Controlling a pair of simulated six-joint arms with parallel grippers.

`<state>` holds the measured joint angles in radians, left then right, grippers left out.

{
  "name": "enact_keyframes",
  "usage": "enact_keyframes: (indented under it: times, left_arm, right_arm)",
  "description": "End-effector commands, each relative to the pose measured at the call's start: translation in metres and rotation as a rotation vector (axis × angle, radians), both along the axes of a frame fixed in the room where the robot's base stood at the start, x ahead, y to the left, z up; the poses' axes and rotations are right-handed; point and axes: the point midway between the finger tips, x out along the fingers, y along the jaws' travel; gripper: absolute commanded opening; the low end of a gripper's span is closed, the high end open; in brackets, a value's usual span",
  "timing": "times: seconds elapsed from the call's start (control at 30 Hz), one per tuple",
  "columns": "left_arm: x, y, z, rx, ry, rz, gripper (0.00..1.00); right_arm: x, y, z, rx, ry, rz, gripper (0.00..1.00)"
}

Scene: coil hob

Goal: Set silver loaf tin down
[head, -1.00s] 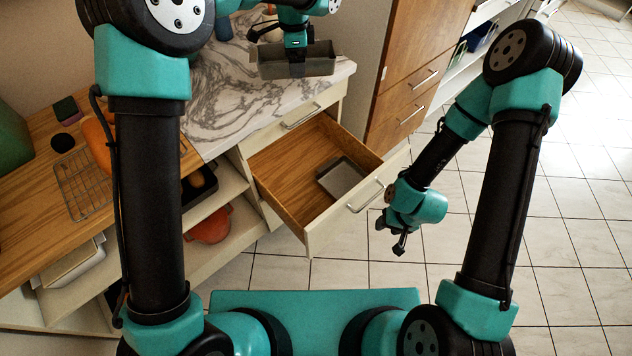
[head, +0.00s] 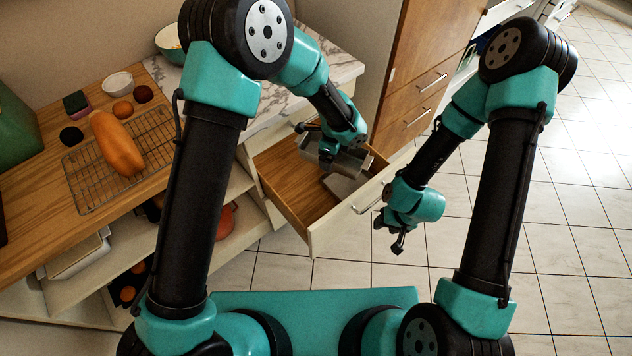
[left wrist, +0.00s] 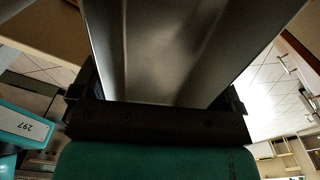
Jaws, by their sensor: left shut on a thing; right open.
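The silver loaf tin (head: 350,161) is in my left gripper (head: 322,160), over the open wooden drawer (head: 288,186). The gripper and wrist hide part of the tin. In the left wrist view the smooth grey tin (left wrist: 185,50) fills the middle, with the dark jaws of my left gripper (left wrist: 155,112) shut on it. I cannot tell whether the tin touches anything in the drawer. My right gripper (head: 392,238) is open and empty, in front of the drawer at its right, above the floor.
A flat grey tray (head: 342,187) lies in the drawer, partly hidden below the tin. The marble counter (head: 340,68) is behind. On the wooden counter at left are a wire rack (head: 85,190) and an orange squash (head: 116,148). The tiled floor at right is clear.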

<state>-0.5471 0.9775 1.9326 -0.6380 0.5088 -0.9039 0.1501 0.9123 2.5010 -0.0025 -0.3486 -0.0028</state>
Motion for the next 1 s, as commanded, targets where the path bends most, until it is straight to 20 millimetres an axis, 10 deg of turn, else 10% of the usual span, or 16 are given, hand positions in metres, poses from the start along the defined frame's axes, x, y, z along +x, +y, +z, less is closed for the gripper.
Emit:
enact_keyframes:
  times: [0.6, 1.0]
  left_arm:
    - [-0.009, 0.047, -0.110, -0.001, 0.003, -0.339, 0.65]
    - [-0.010, 0.059, -0.135, -0.001, -0.002, -0.437, 0.65]
  right_arm:
    - [0.000, 0.000, 0.000, 0.000, 0.000, 0.000, 0.47]
    - [0.000, 0.000, 0.000, 0.000, 0.000, 0.000, 0.47]
